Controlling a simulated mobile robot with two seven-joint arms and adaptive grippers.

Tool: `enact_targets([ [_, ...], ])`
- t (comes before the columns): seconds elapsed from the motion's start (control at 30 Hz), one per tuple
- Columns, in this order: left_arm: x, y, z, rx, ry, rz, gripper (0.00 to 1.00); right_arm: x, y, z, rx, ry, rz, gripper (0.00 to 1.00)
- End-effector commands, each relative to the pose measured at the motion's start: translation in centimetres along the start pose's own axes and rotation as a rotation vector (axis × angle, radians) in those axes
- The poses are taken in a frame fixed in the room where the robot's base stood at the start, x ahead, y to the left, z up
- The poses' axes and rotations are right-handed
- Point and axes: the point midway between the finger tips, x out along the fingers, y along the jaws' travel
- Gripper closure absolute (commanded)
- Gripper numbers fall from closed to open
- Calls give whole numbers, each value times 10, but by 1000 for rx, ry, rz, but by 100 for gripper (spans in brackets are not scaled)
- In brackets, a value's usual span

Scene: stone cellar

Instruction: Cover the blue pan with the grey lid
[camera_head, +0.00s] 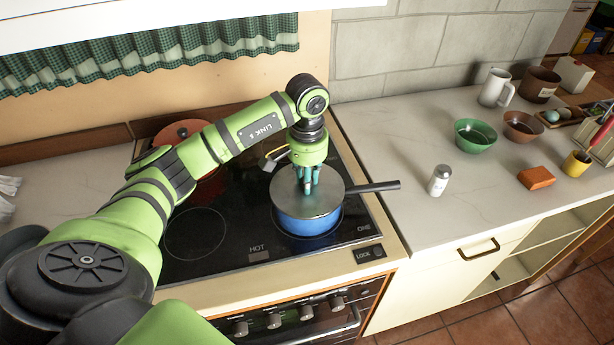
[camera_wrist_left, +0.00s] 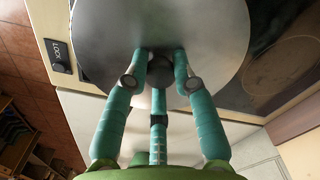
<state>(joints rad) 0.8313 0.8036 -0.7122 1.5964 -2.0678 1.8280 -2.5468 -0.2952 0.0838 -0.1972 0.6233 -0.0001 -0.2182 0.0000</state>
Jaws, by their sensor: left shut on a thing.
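The blue pan (camera_head: 306,224) stands on the front right part of the black stove top, its dark handle (camera_head: 372,187) pointing right. The grey lid (camera_head: 328,197) lies over the top of the pan and hides its inside. In the head view I cannot tell whether it is fully seated on the rim. My left gripper (camera_head: 307,186) comes down from above, shut on the lid's knob. In the left wrist view the fingers close around the dark knob (camera_wrist_left: 160,71) of the lid (camera_wrist_left: 210,30). My right gripper is not in view.
An orange-red pot (camera_head: 183,131) stands at the back left of the stove (camera_head: 195,235), partly behind my arm. On the counter to the right are a white shaker (camera_head: 439,181), a green bowl (camera_head: 474,136), an orange block (camera_head: 536,177) and a white mug (camera_head: 495,88). The counter's near left part is clear.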

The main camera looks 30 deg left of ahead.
Motion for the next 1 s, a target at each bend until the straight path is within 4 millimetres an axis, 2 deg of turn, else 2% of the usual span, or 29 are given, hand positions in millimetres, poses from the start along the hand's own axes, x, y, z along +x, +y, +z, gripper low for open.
enact_targets([
  [0.3,1,0,0,-1,1,1,100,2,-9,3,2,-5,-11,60],
  [0.33,1,0,0,-1,1,1,70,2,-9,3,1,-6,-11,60],
  [0.4,1,0,0,-1,1,1,46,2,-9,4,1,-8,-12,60],
  [0.63,1,0,0,-1,1,0,46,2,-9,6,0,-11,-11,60],
  [0.77,0,0,0,-1,0,0,46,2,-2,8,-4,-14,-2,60],
  [0.87,-10,-1,-1,-2,3,0,46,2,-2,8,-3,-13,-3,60],
  [1.0,-35,-1,-2,-1,6,-1,46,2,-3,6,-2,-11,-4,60],
])
